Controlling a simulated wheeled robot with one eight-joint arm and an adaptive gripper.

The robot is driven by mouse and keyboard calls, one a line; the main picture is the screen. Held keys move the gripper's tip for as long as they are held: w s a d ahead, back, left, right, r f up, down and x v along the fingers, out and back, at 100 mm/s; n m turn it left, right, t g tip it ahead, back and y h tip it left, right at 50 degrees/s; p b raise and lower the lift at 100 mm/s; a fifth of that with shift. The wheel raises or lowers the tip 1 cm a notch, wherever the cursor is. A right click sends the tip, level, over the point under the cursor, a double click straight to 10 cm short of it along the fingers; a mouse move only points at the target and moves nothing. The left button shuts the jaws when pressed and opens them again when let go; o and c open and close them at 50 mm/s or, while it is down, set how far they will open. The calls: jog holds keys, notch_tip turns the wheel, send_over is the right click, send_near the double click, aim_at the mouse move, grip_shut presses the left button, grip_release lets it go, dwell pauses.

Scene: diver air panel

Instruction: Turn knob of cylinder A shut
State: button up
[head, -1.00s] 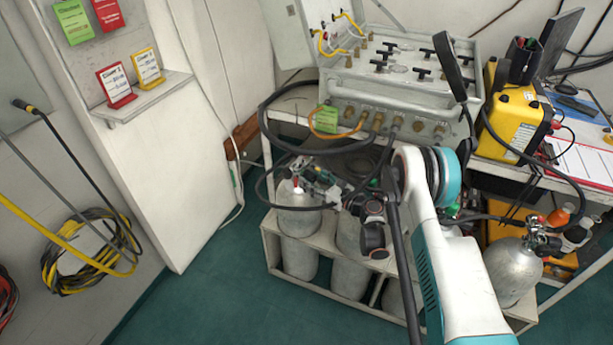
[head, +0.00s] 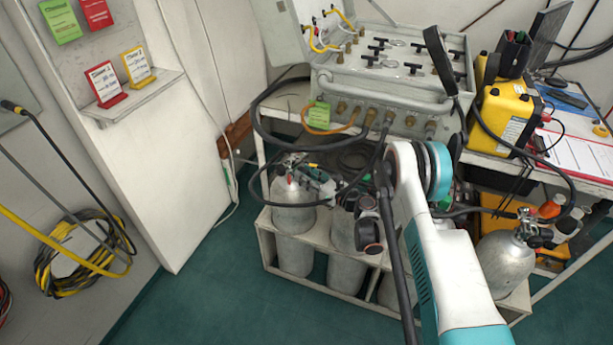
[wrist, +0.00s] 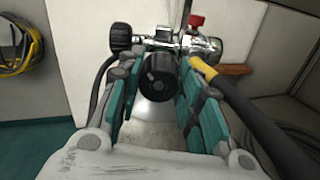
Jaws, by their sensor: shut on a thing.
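A grey cylinder (head: 293,207) stands at the left end of the rack, with a metal valve on top. I cannot read a letter on it. In the wrist view, its black valve knob (wrist: 158,71) faces me, in front of the chrome valve body (wrist: 200,46) with a red cap. My gripper (wrist: 158,82) has its teal-padded fingers on both sides of the knob and is shut on it. The grey cylinder body (wrist: 155,112) shows below, between the fingers. In the head view my gripper (head: 318,180) is small at the cylinder top, partly hidden by hoses and my wrist.
The air panel (head: 385,85) stands on the bench above the rack (head: 325,285). Black hoses (head: 258,130) loop close to my gripper. Another cylinder (head: 503,262) stands at the right. A yellow case (head: 505,120) sits on the bench.

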jog(key=m, duration=1.3)
jog(key=shift+f+m+t, duration=0.1)
jog(key=shift+m+t, duration=0.3)
dwell(0.3)
jog(key=o, duration=1.1)
